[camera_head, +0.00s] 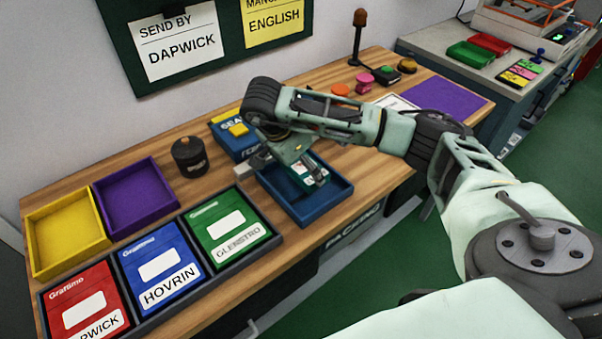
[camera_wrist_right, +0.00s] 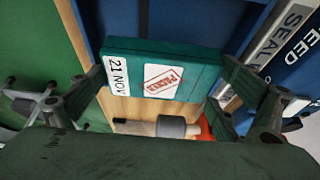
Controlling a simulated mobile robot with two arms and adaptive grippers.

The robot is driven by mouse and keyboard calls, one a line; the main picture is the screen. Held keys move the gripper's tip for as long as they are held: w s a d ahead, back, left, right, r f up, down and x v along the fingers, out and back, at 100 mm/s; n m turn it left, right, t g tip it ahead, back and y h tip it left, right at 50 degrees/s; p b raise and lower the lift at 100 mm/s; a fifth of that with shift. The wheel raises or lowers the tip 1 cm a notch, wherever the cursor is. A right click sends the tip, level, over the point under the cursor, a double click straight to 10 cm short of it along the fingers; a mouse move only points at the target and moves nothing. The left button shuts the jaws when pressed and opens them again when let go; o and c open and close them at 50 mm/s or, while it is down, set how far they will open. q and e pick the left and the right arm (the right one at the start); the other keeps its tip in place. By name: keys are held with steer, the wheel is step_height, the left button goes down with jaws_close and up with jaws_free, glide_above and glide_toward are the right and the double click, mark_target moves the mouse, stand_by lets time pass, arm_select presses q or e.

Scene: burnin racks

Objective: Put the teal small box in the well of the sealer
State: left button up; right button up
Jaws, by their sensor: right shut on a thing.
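My right gripper (camera_head: 308,172) is shut on the teal small box (camera_wrist_right: 205,72), with one finger on each side in the right wrist view. The box carries a "21 NOV" label and a red-framed stamp; part of it shows in the head view (camera_head: 318,178). In the head view the gripper and box are over the dark blue open tray (camera_head: 322,213). The blue sealer (camera_head: 229,146), with a yellow block on it, stands behind and left of the gripper, partly hidden by my arm. Its lettering shows in the wrist view (camera_wrist_right: 290,52). My left gripper is out of view.
A dark round canister (camera_head: 188,157) stands left of the sealer. Yellow (camera_head: 65,267) and purple (camera_head: 104,226) trays lie at the left, with red, blue and green labelled boxes in front. A purple mat (camera_head: 452,95) lies at the right.

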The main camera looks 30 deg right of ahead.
mark_target(301, 176)
step_height(301, 176, down, 4)
steer(key=shift+a+r+p, duration=0.1)
steer(key=shift+r+p, duration=0.1)
steer(key=shift+p, duration=0.25)
steer(key=shift+f, duration=0.35)
steer(key=shift+f, duration=0.2)
steer(key=o, duration=0.9)
steer(key=shift+r, duration=0.1)
steer(key=v, duration=1.2)
steer(key=shift+r, duration=0.2)
